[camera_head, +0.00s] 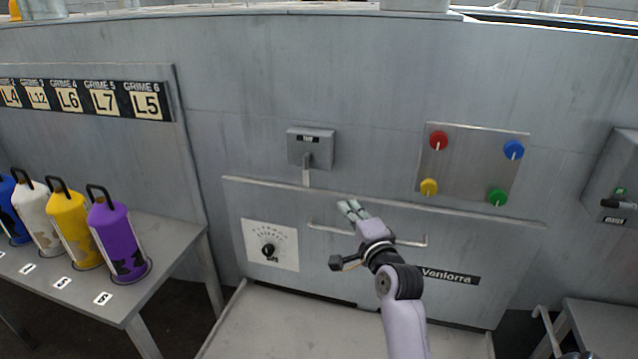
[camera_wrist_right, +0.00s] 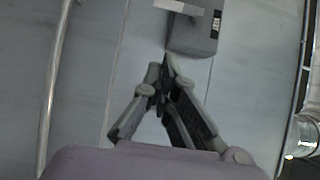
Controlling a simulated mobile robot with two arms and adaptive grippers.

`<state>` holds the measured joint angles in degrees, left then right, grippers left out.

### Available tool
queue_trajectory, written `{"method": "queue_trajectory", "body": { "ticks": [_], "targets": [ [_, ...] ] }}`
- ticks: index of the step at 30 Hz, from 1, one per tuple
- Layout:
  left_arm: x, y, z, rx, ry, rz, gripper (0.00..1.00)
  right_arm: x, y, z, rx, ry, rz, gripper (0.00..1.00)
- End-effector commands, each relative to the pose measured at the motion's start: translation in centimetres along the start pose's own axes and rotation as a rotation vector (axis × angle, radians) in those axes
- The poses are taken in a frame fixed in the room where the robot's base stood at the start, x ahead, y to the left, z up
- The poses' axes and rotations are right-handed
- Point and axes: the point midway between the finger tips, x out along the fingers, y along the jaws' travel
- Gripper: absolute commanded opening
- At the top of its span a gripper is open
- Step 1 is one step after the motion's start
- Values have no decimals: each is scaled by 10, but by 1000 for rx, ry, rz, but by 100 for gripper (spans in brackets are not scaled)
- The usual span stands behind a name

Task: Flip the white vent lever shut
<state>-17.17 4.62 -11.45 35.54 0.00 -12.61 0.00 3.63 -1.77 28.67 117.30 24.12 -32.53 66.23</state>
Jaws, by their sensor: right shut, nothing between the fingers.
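The white vent lever (camera_head: 306,172) hangs straight down from a small grey box (camera_head: 311,147) on the grey machine wall. The label on the box is too small to read surely. In the right wrist view, the pale lever (camera_wrist_right: 178,7) sticks out at the top beside the grey box (camera_wrist_right: 194,32). My right gripper (camera_head: 348,208) is below and to the right of the lever, in front of the panel with the long handle. Its fingers (camera_wrist_right: 164,80) are closed together and empty, apart from the lever. My left gripper is not in view.
A long bar handle (camera_head: 330,229) lies close to my right gripper, beside a dial plate (camera_head: 271,244). A plate with coloured knobs (camera_head: 470,165) is to the right. Several coloured canisters, including a purple one (camera_head: 116,240), stand on a table at left.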

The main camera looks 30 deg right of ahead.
Motion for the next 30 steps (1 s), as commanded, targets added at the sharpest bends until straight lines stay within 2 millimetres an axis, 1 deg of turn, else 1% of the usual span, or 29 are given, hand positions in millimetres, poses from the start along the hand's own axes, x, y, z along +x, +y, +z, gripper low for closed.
{"method": "queue_trajectory", "body": {
  "ticks": [8, 11, 14, 21, 26, 27, 30],
  "targets": [
    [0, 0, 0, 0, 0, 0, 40, 1, 1, 0, -2, -1, 2, 0],
    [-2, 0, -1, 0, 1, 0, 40, 6, 0, 1, -3, -1, 1, 0],
    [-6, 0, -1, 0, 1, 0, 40, 20, -1, 1, -3, -2, 2, 0],
    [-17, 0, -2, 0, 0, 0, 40, 69, -2, 1, -4, -2, 3, 0],
    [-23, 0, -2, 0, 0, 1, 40, 99, -1, 0, -5, -1, 4, 0],
    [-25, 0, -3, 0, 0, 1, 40, 105, -1, 3, -4, -2, 4, 0],
    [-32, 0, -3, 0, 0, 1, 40, 115, -2, 16, -1, -2, 4, 0]
  ]
}}
